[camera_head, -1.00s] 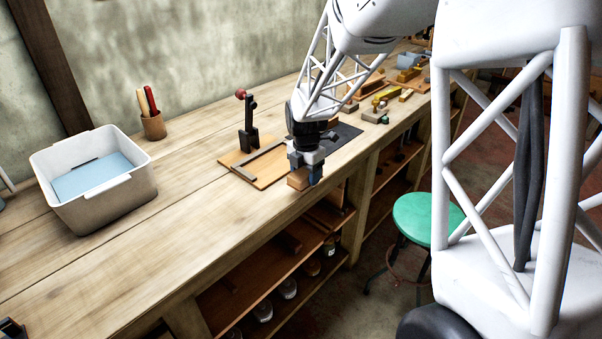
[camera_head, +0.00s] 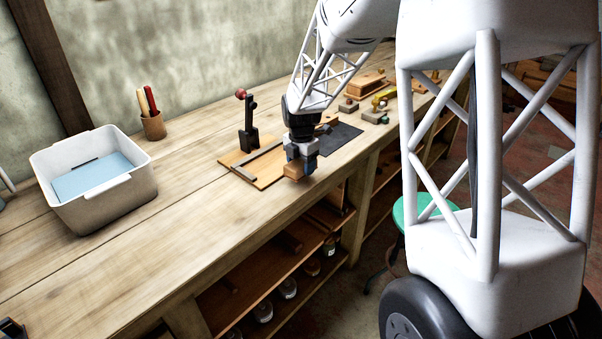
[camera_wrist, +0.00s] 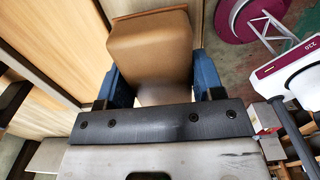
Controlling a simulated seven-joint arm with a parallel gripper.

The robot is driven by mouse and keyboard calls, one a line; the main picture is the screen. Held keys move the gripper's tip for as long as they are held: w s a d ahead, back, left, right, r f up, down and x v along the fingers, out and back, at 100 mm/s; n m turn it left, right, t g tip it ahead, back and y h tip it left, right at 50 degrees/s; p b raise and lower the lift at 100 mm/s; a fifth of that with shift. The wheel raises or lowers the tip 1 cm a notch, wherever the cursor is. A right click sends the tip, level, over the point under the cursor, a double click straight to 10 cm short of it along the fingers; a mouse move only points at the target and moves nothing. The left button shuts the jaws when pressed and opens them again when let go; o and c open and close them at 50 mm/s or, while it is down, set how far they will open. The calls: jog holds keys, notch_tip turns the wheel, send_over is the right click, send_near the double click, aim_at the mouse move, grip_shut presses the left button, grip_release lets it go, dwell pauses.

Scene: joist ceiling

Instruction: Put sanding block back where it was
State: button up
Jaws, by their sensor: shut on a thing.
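The sanding block (camera_head: 294,171) is a small brown block held in my gripper (camera_head: 300,168), close to the front edge of the workbench. In the wrist view the block (camera_wrist: 152,50) sits between the two blue fingers of my gripper (camera_wrist: 160,85), which are shut on its sides. In the head view the block is just in front of a wooden board with a metal strip (camera_head: 264,178). I cannot tell whether the block touches the bench top.
A dark upright clamp with a red knob (camera_head: 249,120) stands on the board. A dark mat (camera_head: 340,138) lies behind my gripper. A white bin (camera_head: 115,205) and a tool cup (camera_head: 154,126) stand at left. A green stool (camera_head: 400,212) is below the bench. The bench front is clear.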

aim_at(301, 162)
jog(key=shift+f, duration=1.7)
jog(key=shift+f, duration=0.1)
jog(key=o, duration=0.7)
notch_tip(301, 162, up, 12)
jog(key=shift+r, duration=0.15)
